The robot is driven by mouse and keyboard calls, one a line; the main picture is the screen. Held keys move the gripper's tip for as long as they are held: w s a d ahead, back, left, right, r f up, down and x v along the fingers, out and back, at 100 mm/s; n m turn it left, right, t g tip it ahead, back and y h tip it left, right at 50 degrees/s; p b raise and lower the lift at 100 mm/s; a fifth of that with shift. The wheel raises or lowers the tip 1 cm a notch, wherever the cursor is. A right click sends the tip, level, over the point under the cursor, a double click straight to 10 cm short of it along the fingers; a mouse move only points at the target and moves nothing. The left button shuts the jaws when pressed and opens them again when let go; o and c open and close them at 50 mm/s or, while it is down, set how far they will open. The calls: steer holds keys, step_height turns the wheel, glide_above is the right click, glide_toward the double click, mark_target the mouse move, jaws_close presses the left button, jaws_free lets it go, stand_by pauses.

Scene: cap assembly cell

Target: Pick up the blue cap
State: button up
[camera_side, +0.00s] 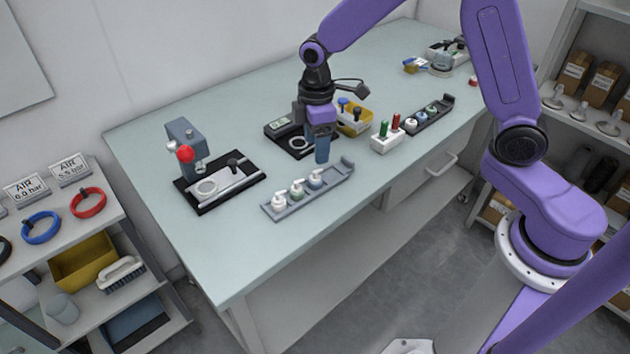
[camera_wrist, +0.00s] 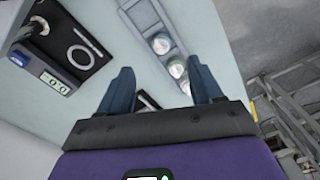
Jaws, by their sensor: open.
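A grey tray (camera_side: 333,184) near the table's front edge holds a row of three pump-style caps: white (camera_side: 278,201), green (camera_side: 297,188) and pale blue (camera_side: 316,178). The blue cap is nearest my gripper. My gripper (camera_side: 322,160) points down with its blue fingers above and slightly behind that end of the tray, apart from the cap. In the wrist view, my gripper (camera_wrist: 162,86) is open with nothing between its fingers.
A press with a red knob (camera_side: 186,153) stands on a black plate at left. Behind my gripper are a black fixture (camera_side: 281,127) and a yellow bin (camera_side: 355,124). A white block (camera_side: 386,143) with red and green pegs and a second tray (camera_side: 437,112) lie right.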

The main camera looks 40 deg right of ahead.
mark_target(316, 171)
steer(key=shift+f, duration=4.4)
steer(key=c, duration=0.8)
